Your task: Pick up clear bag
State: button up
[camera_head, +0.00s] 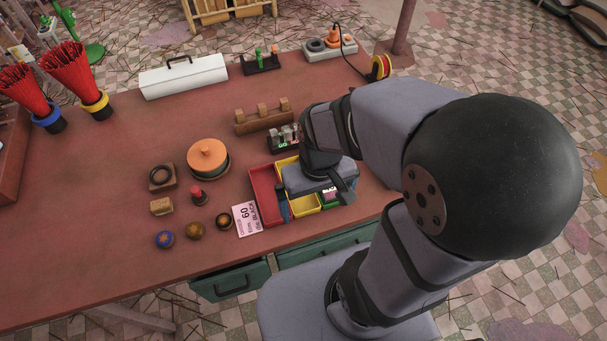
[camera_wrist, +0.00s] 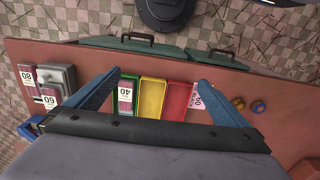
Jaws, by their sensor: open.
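My gripper (camera_wrist: 158,76) is open above the row of bins, with its two blue fingers spread wide and nothing between them. In the head view my gripper (camera_head: 318,199) hangs over the same bins and partly hides them. The green bin (camera_wrist: 136,89) holds a pinkish packet (camera_wrist: 125,96) with a white "40" label. I cannot tell whether this packet is a clear bag. The yellow bin (camera_wrist: 152,97) and the red bin (camera_wrist: 177,99) look empty from above. No clear bag can be made out with certainty.
A "60" label card (camera_head: 248,219) lies left of the red bin. A round orange-lidded pot (camera_head: 207,156), a small red-topped stamp (camera_head: 197,195) and small balls stand further left. A grey device (camera_wrist: 58,77) with labelled packets is beside the bins.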

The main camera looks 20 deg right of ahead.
jog(key=shift+c, duration=0.6)
jog(key=c, duration=0.9)
jog(key=shift+o, duration=0.2)
